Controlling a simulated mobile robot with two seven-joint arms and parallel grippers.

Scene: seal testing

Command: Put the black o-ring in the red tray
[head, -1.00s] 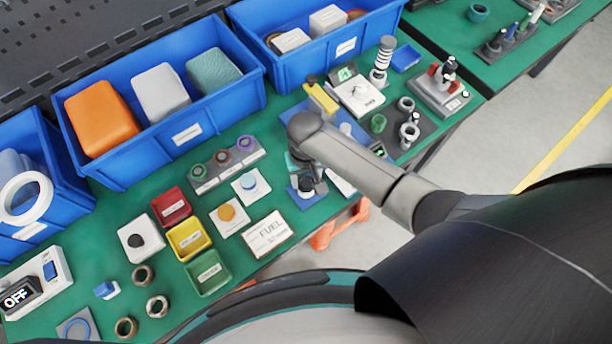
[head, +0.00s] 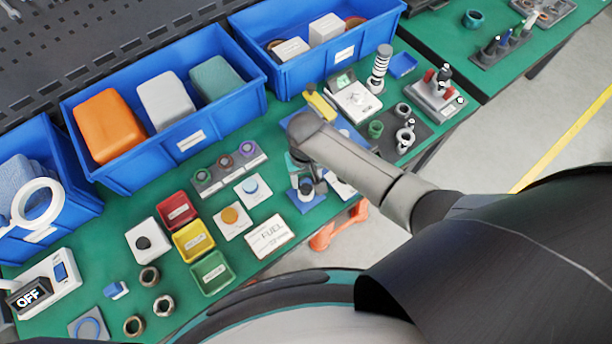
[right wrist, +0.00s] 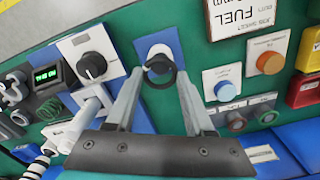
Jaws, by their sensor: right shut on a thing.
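The black o-ring (right wrist: 159,85) shows in the right wrist view between the fingertips of my right gripper (right wrist: 160,80), which is shut on it. It is at a short grey post on a blue plate (right wrist: 150,40); I cannot tell whether it is still around the post. In the head view my right gripper (head: 304,168) is over this blue stand, largely hidden by my arm. The red tray (head: 177,210) is left of it, behind the yellow tray, and also shows at the right wrist view's right edge (right wrist: 303,92). My left gripper is not in view.
Yellow (head: 192,240) and green (head: 210,273) trays stand in front of the red one. A FUEL card (head: 269,236) and orange (head: 231,217) and blue (head: 252,190) button panels lie between the trays and my gripper. Large blue bins (head: 190,140) line the back.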

